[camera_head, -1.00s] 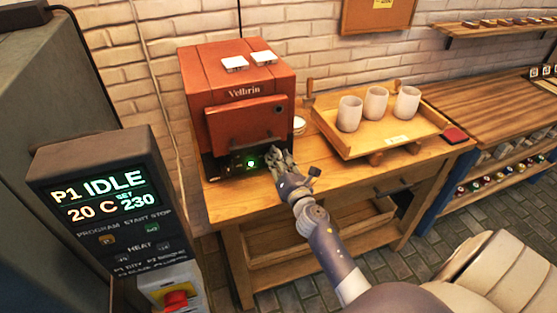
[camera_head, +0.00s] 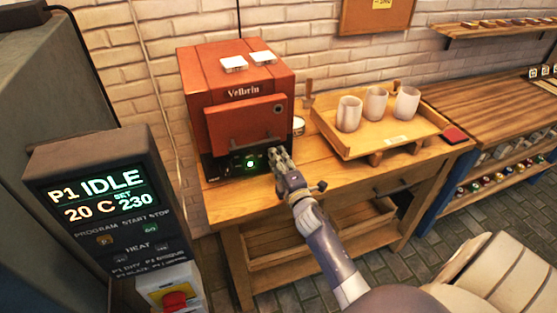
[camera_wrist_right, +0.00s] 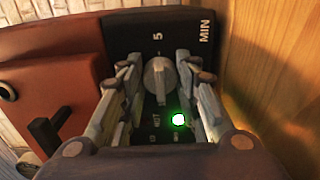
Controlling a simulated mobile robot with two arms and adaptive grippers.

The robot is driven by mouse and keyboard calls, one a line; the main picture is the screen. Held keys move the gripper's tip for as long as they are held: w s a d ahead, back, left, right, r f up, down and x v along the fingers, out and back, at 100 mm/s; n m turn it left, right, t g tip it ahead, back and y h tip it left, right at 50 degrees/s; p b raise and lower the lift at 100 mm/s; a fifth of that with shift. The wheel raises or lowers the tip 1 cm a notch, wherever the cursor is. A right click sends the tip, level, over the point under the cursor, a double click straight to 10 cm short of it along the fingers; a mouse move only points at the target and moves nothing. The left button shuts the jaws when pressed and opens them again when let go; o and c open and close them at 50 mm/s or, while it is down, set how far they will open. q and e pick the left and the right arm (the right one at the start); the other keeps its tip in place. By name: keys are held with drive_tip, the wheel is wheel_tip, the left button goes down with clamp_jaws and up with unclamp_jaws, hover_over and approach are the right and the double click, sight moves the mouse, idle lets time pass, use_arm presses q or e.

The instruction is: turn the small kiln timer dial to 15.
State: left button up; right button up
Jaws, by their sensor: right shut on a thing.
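The small red kiln (camera_head: 237,90) stands on the wooden bench, with a black control panel along its lower front. In the right wrist view the grey timer dial (camera_wrist_right: 158,76) sits on that panel (camera_wrist_right: 130,30), its raised ridge running roughly up and down the picture. A "5" and "MIN" are printed beyond it; other scale marks are hidden by the fingers, so the exact setting cannot be read. My right gripper (camera_head: 279,158) is at the panel's right end, its fingers (camera_wrist_right: 155,90) closed around the dial. My left gripper is out of view.
A green light (camera_wrist_right: 178,119) glows on the panel near the dial. A wooden tray (camera_head: 395,148) with three pale cups stands to the right on the bench. A large controller (camera_head: 105,200) reading "IDLE" stands at the left.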

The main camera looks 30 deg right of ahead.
drive_tip(key=m, duration=0.4)
drive_tip(key=shift+f+m, duration=0.1)
drive_tip(key=shift+m, duration=0.2)
drive_tip(key=m+p, duration=0.1)
drive_tip(key=m, duration=0.3)
drive_tip(key=shift+m, duration=0.3)
drive_tip(key=m+p, duration=0.1)
drive_tip(key=m, duration=0.4)
drive_tip(key=shift+a, duration=0.15)
drive_tip(key=m+p, duration=0.1)
drive_tip(key=m, duration=0.4)
drive_tip(key=shift+f, duration=0.1)
drive_tip(key=m, duration=0.4)
drive_tip(key=shift+a, duration=0.15)
drive_tip(key=m, duration=0.8)
drive_tip(key=shift+a+m, duration=0.1)
drive_tip(key=shift+m, duration=0.2)
drive_tip(key=shift+m+b, duration=0.5)
drive_tip(key=shift+m, duration=1.5)
